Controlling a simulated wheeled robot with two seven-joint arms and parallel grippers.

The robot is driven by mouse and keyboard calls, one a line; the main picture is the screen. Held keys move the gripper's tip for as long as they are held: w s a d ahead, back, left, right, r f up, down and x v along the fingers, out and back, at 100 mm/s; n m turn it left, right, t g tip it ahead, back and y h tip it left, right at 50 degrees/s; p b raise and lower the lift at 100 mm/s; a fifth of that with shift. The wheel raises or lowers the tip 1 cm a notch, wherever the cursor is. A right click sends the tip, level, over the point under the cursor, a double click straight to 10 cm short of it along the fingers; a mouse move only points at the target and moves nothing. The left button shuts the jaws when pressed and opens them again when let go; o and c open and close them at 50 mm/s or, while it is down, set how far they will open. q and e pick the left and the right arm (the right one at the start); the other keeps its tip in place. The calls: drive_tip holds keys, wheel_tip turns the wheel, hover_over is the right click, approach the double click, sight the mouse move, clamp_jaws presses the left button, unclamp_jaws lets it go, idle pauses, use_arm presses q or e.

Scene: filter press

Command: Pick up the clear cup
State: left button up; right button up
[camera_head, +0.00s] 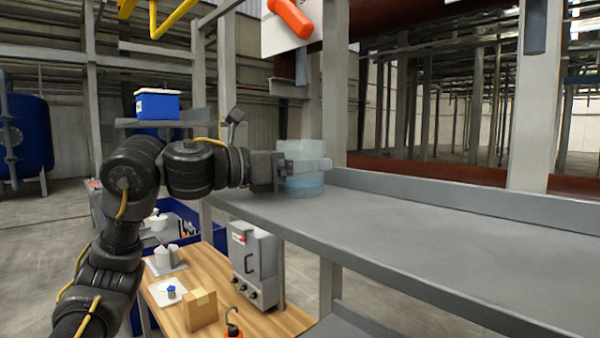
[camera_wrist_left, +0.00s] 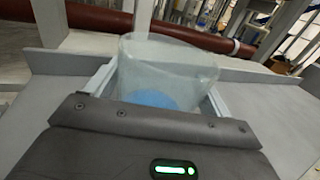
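The clear cup (camera_head: 302,183) is a wide, see-through vessel with a bluish lower part. In the head view it stands upright at the left end of the grey shelf (camera_head: 400,225), and I see no gap under it. My left gripper (camera_head: 300,167) reaches in from the left with its fingers on either side of the cup. In the left wrist view the cup (camera_wrist_left: 165,65) sits between the two fingers (camera_wrist_left: 162,92), its rim above them. The fingers are close to its walls; I cannot tell whether they press on it. My right gripper is out of view.
A raised back edge (camera_head: 430,203) runs along the shelf, and a grey post (camera_head: 333,80) rises behind the cup. The shelf to the right is clear. Below left, a wooden table (camera_head: 215,265) holds a cardboard box (camera_head: 200,310) and a grey machine (camera_head: 255,262).

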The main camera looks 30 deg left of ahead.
use_arm(q)
drive_tip(key=shift+w, duration=0.1)
drive_tip(key=c, duration=0.6)
drive_tip(key=shift+r, duration=0.1)
wheel_tip(320, 180, up, 10)
drive_tip(key=shift+f+b, duration=0.2)
drive_tip(key=shift+b, duration=0.3)
